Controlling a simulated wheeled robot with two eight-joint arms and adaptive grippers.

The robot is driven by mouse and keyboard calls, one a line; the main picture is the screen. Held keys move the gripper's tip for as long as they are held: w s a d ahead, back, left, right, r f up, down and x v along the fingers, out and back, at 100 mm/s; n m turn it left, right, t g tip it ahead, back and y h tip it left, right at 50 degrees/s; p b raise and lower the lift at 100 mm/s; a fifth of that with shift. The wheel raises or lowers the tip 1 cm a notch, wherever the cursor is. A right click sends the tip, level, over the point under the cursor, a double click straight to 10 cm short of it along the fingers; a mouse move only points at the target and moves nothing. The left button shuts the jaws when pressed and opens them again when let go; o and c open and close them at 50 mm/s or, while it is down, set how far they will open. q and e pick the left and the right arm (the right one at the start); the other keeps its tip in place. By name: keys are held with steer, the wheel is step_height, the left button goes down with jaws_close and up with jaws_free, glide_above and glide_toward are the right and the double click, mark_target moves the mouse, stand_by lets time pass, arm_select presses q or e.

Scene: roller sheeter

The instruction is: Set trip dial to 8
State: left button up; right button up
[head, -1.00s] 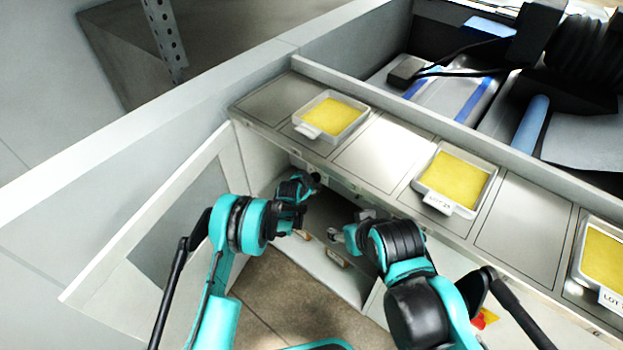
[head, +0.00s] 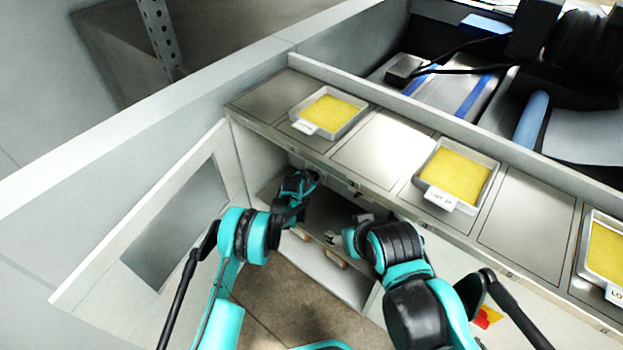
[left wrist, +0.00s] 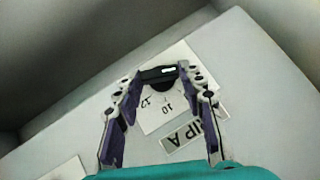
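In the left wrist view a black dial knob (left wrist: 160,82) with a short white mark sits on a white plate (left wrist: 172,106) printed with numbers; 10 and 12 are readable. A label (left wrist: 195,133) beside it reads "RIP A", its start hidden by a finger. My left gripper (left wrist: 160,74) has its fingertips at either side of the knob; I cannot tell whether they press on it. In the head view my left gripper (head: 312,177) is under the counter's front edge. My right gripper (head: 338,235) is to its lower right, partly hidden by its arm, its opening unclear.
The counter (head: 385,150) above holds several trays of yellow sheets, including a left tray (head: 300,126) and a middle tray (head: 490,185). An opened pale door (head: 110,250) stands at the left. A recess (head: 325,215) lies under the counter.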

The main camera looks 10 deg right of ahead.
arm_select(q)
steer(key=shift+s+d+f+m+t+y, duration=0.2)
steer(key=shift+m+t+y, duration=0.2)
steer(key=shift+m+t, duration=0.3)
steer(key=shift+s+f+m+t+y, duration=0.1)
steer(key=shift+m+t+y, duration=0.5)
steer(key=shift+t, duration=0.7)
steer(key=o, duration=1.1)
steer(key=shift+o, duration=0.2)
steer(key=v, duration=1.2)
steer(key=shift+a, duration=0.1)
